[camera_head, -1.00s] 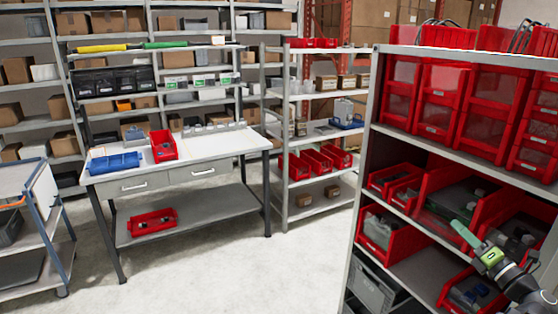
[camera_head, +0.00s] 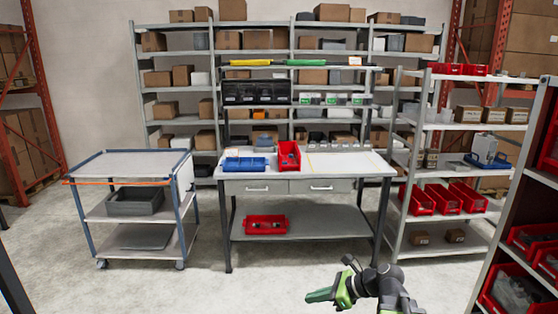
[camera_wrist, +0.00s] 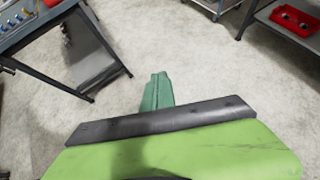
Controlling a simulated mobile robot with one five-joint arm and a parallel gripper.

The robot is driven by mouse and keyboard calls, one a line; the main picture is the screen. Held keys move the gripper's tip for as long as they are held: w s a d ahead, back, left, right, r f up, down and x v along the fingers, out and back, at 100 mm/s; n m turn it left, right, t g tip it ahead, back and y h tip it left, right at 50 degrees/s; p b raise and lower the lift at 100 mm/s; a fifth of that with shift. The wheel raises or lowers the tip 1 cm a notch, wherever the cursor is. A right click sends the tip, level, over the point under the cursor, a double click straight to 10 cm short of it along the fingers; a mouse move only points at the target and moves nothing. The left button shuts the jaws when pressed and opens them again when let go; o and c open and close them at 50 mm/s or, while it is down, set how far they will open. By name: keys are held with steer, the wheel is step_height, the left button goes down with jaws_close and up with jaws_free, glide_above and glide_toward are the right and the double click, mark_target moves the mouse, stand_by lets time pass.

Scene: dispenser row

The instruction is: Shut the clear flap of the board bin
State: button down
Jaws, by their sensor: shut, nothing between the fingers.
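My gripper (camera_head: 320,296) is shut and empty, its green fingers pointing left, low over the floor in front of the workbench. In the wrist view its closed green fingers (camera_wrist: 157,91) stand over bare concrete, touching nothing. I cannot pick out the board bin or its clear flap. At the right edge of the head view, a red bin (camera_head: 551,150) on the near shelf is cut off, so no clear flap can be made out on it. Open-fronted red bins (camera_head: 516,293) sit lower on that shelf.
The near grey shelf (camera_head: 511,195) stands to the right. The workbench (camera_head: 345,163) holds a blue bin (camera_head: 246,164) and a red bin (camera_head: 289,155), with black bins (camera_head: 255,91) above. A trolley (camera_head: 128,164) stands left. The floor (camera_head: 250,288) between is clear.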

steer(key=s+a+f+n+g+h, duration=0.35)
steer(key=a+f+n, duration=0.25)
steer(key=n, duration=0.2)
steer(key=s+d+f+n+h, duration=0.1)
steer(key=d+f+n+h, duration=0.1)
steer(key=d+n, duration=0.3)
steer(key=s+d+f+n+h, duration=0.1)
steer(key=d+n+h, duration=0.3)
steer(key=n, duration=0.5)
steer(key=shift+s+d+f+n+g, duration=0.4)
steer(key=shift+s+d, duration=0.3)
steer(key=shift+d, duration=0.3)
steer(key=shift+h, duration=0.25)
